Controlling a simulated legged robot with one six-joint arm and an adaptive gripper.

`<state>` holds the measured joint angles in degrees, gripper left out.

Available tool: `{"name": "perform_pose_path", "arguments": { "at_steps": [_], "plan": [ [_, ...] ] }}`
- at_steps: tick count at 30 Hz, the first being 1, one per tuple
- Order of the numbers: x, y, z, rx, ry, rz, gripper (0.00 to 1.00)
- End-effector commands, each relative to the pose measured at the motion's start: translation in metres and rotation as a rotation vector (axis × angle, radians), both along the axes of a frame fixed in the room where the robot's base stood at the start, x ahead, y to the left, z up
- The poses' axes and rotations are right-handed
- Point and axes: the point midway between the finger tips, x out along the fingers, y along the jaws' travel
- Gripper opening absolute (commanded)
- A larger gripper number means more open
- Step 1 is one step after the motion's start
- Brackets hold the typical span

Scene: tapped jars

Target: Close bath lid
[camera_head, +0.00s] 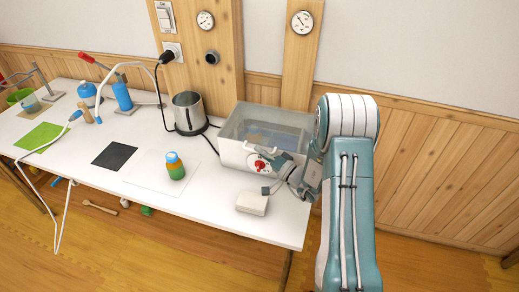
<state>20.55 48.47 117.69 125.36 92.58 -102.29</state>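The bath (232,152) is a white box with a see-through upper part, at the back right of the table. Bluish water or a clear surface shows inside it; I cannot make out whether a lid lies over it. A red knob (259,165) sits on its front face. My gripper (268,174) is at the bath's front right, close to the knob. Its fingers look spread, with nothing seen between them. My arm hides the bath's right end, and I cannot tell whether the gripper touches the bath.
A small white block (252,203) lies in front of the bath. A steel kettle (188,112) with a black cord stands left of it. A capped green and orange jar (175,166) stands mid-table.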

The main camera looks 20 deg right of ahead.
Motion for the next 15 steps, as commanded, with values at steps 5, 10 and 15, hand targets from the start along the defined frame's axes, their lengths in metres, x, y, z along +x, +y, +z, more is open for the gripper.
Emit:
{"name": "perform_pose_path", "arguments": {
  "at_steps": [5,10,15],
  "plan": [
    [0.0009,-0.0012,0.0013,-0.001,-0.003,-0.004,0.31],
    [0.0005,0.0002,0.0013,-0.002,-0.002,-0.002,0.31],
    [-0.0085,-0.0072,-0.0015,-0.003,0.0,-0.004,0.31]
  ]
}}
